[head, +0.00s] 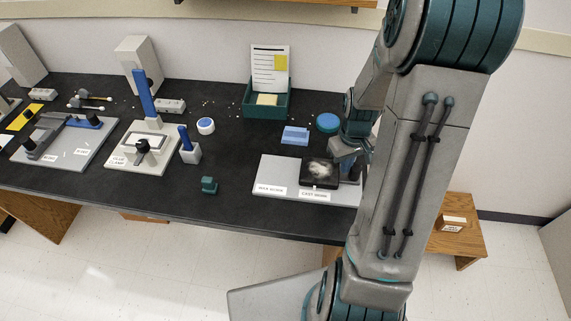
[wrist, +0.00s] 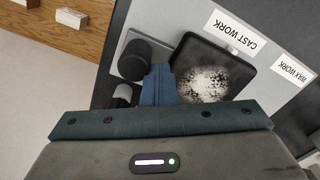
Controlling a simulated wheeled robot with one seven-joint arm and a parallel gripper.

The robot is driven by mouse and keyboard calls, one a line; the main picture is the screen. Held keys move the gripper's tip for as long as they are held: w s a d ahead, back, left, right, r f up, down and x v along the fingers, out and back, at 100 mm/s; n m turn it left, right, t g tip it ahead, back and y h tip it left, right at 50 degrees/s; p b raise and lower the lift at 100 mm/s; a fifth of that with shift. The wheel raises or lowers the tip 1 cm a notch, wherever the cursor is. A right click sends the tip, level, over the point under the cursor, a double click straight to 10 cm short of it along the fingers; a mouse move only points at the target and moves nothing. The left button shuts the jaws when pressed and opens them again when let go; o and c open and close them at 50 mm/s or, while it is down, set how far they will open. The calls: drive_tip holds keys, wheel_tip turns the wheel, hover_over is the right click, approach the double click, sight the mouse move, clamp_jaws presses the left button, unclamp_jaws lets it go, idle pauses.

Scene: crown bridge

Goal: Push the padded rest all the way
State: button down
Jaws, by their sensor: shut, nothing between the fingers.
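A square black piece with a pale speckled patch (head: 305,172) lies on the right part of a light grey board (head: 262,176), behind the "CAST WORK" label. I take it to be the padded rest, though the padding is not clear. It also shows in the wrist view (wrist: 211,72). My gripper (wrist: 159,72) is shut and empty, its blue fingertips low between the black piece and a dark round cylinder (wrist: 134,60). The fingertips look close to the black piece's edge; contact cannot be told. In the head view my arm hides part of the gripper and the board's right end.
A "WAX WORK" label (head: 271,189) marks the board's left part. A small green block (head: 209,185) sits left, near the front edge. Dark tabletop between is clear.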

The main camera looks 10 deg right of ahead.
sight(339, 172)
drive_tip(key=shift+w+a, duration=0.25)
drive_tip(key=shift+a, duration=0.35)
wheel_tip(339, 172, up, 7)
drive_tip(key=p, duration=0.5)
idle(0.3)
drive_tip(key=shift+r, duration=0.1)
idle(0.3)
drive_tip(key=s+a+r+t, duration=0.1)
drive_tip(key=s+a+r, duration=0.5)
drive_tip(key=r, duration=0.2)
drive_tip(key=s+a+r+m+t, duration=0.1)
drive_tip(key=s+a+r+t, duration=0.1)
drive_tip(key=s+a+r, duration=0.4)
wheel_tip(339, 172, up, 2)
drive_tip(key=shift+a+r, duration=0.2)
drive_tip(key=shift+s, duration=0.1)
idle(1.1)
